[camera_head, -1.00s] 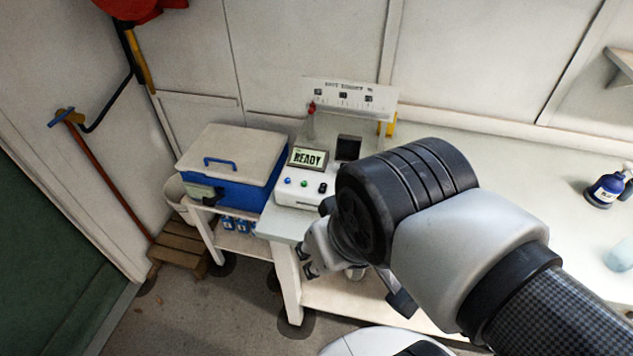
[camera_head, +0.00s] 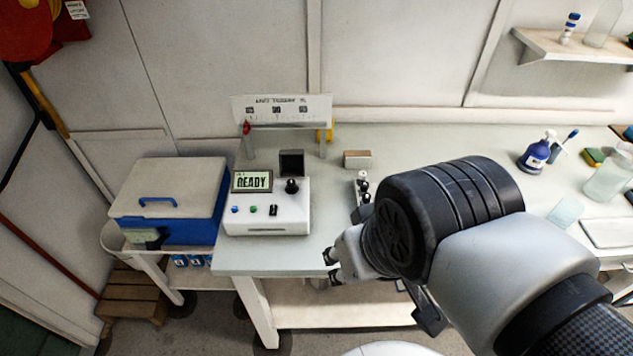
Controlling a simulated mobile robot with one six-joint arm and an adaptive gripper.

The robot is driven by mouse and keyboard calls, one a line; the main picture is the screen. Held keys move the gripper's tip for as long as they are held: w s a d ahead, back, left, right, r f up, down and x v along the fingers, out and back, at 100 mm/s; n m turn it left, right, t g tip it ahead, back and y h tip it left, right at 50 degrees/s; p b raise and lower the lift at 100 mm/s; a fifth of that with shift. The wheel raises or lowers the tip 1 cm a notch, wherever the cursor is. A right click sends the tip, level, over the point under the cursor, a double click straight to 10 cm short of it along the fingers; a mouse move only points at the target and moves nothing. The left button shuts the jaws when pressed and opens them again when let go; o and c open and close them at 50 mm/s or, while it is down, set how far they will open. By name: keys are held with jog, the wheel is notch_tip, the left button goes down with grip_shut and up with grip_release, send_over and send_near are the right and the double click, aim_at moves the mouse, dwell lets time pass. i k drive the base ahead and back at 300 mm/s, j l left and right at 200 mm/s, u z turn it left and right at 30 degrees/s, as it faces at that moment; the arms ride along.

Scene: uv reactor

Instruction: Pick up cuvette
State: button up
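I cannot make out a cuvette for certain. A small rack (camera_head: 363,187) with several black and white tops stands on the bench, partly hidden by my arm; whether a cuvette is in it I cannot tell. My gripper (camera_head: 331,266) hangs in front of the bench's front edge, right of the reactor unit. Its fingertips look apart, with nothing seen between them.
A blue cooler box (camera_head: 180,230) with a pale lid stands left of the bench. A spray bottle (camera_head: 536,154) and glassware (camera_head: 608,178) are at the right. Some pale bench top (camera_head: 440,140) is bare.

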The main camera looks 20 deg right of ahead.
aim_at(291, 183)
jog(key=i+u, duration=0.2)
jog(key=u, duration=0.2)
jog(key=i+l+u, duration=0.1)
jog(key=u, duration=0.3)
jog(key=i+u, duration=0.2)
jog(key=l+u, duration=0.1)
